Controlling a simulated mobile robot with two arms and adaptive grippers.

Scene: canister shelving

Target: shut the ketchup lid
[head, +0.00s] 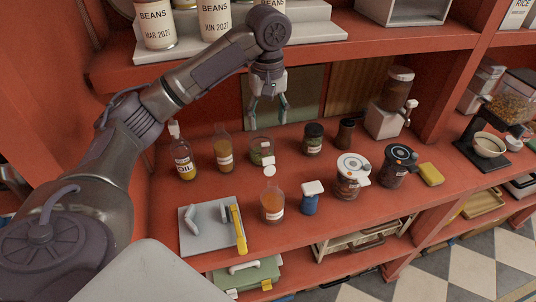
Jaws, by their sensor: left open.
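A squat bottle with orange-red contents (272,205) stands upright near the front of the red counter. I take it for the ketchup, but its label is too small to read. Its white round lid (270,171) shows above the neck and looks tipped back, though I cannot tell its angle exactly. My left gripper (268,118) hangs fingers down, open and empty, behind and above the bottle, near the back panel. It is apart from the bottle. My right gripper is out of view.
An oil bottle (184,166), another bottle (223,155) and a greenish jar (262,153) stand behind. A blue bottle with a white top (311,198) and a white-lidded canister (349,182) stand to the right. A grey board (205,235) lies left. A shelf with bean cans (215,22) is overhead.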

